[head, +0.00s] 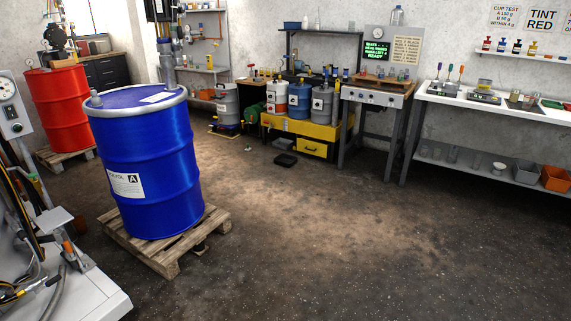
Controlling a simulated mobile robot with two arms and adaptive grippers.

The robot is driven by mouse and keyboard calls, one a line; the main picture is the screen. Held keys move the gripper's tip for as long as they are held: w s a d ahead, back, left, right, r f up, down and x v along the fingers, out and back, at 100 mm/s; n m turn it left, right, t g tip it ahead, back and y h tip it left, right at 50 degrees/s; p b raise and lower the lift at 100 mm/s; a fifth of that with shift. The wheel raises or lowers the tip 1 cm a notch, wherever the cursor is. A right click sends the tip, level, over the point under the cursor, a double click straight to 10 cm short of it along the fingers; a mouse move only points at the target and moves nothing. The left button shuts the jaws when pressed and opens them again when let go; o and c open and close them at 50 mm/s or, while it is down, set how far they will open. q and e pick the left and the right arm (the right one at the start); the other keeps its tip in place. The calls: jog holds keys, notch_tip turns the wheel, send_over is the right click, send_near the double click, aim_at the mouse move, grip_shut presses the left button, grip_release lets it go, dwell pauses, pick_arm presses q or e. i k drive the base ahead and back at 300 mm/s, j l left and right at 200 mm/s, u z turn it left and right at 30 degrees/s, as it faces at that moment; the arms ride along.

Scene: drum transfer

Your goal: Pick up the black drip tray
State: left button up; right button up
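A small black tray (285,160), which looks like the drip tray, lies on the dark floor in the middle distance. It is in front of the yellow low stand and beyond the blue drum to its right. It is small in view, so its inside is hard to make out. Neither of my grippers shows in the head view.
A blue drum (148,170) stands on a wooden pallet (165,262) at the left. A red drum (60,108) is behind it. A yellow stand (312,130) holds several cans. Benches line the back wall. The floor (330,240) at centre and front right is clear.

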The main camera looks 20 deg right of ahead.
aim_at(284, 159)
jog(key=i, duration=0.8)
jog(key=i+l+z, duration=0.25)
jog(key=i, duration=0.25)
jog(key=i+j+z, duration=0.1)
jog(key=i+z, duration=0.15)
jog(key=i, duration=0.2)
jog(key=i+z, duration=0.3)
jog(key=i, duration=0.2)
jog(key=i+j+z, duration=0.25)
jog(key=i, duration=0.2)
jog(key=i+j+z, duration=0.25)
jog(key=i, duration=0.2)
jog(key=i+u, duration=0.1)
jog(key=i, duration=0.45)
jog(key=i+l+u, duration=0.1)
jog(key=i, duration=0.4)
jog(key=i+l+u, duration=0.1)
jog(key=i, duration=0.45)
jog(key=i+j+u, duration=0.15)
jog(key=i+u, duration=0.2)
jog(key=i, duration=0.2)
jog(key=i+u, duration=0.4)
jog(key=i, duration=0.2)
jog(key=i+l+u, duration=0.15)
jog(key=i+u, duration=0.2)
jog(key=i, duration=0.2)
jog(key=i+j+z, duration=0.45)
jog(key=i+j, duration=0.5)
jog(key=i, duration=0.05)
